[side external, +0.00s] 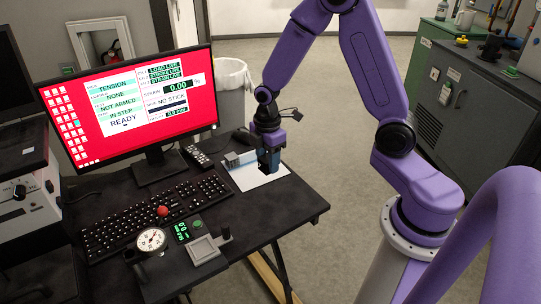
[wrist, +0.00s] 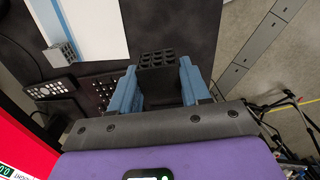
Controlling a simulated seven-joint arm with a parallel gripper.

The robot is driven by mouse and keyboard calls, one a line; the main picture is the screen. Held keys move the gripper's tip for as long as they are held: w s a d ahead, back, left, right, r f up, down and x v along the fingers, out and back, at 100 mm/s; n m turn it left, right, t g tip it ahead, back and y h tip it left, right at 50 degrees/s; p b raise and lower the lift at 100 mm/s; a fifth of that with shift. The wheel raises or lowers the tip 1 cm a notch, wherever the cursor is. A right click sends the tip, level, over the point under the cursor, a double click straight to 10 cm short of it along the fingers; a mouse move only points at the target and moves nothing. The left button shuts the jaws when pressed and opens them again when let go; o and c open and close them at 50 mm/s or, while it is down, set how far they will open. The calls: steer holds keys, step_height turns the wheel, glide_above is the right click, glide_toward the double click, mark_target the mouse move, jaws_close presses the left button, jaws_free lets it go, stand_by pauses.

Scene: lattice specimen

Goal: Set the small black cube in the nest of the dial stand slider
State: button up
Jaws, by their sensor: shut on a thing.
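In the wrist view my gripper (wrist: 158,80) has its blue fingers shut on the small black cube (wrist: 157,62), whose lattice top shows several holes. In the side view my gripper (side external: 269,162) is over the right part of a white tray (side external: 245,180); the cube is hard to make out there, and I cannot tell whether it touches the tray. The dial stand, with a round white dial (side external: 152,240), is at the front left of the table. Right of the dial is a grey square plate (side external: 203,249), apparently the slider nest. My gripper is well behind and right of it.
A grey block (wrist: 62,52) sits on the tray, left of my gripper. The keyboard (side external: 155,215), monitor (side external: 135,100), remote (side external: 197,157) and a red ball-like knob (side external: 162,211) occupy the left. The table's right front (side external: 285,215) is bare.

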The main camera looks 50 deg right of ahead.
steer(key=w+a+f+n, duration=0.1)
steer(key=w+a+n, duration=0.2)
steer(key=a+n, duration=0.85)
steer(key=n, duration=0.6)
glide_toward(203, 249)
steer(key=shift+w+f, duration=0.1)
steer(key=shift+f, duration=2.3)
steer(key=shift+o, duration=0.2)
steer(key=shift+f, duration=0.65)
steer(key=o, duration=1.5)
steer(key=shift+m, duration=0.25)
steer(key=shift+r, duration=2.5)
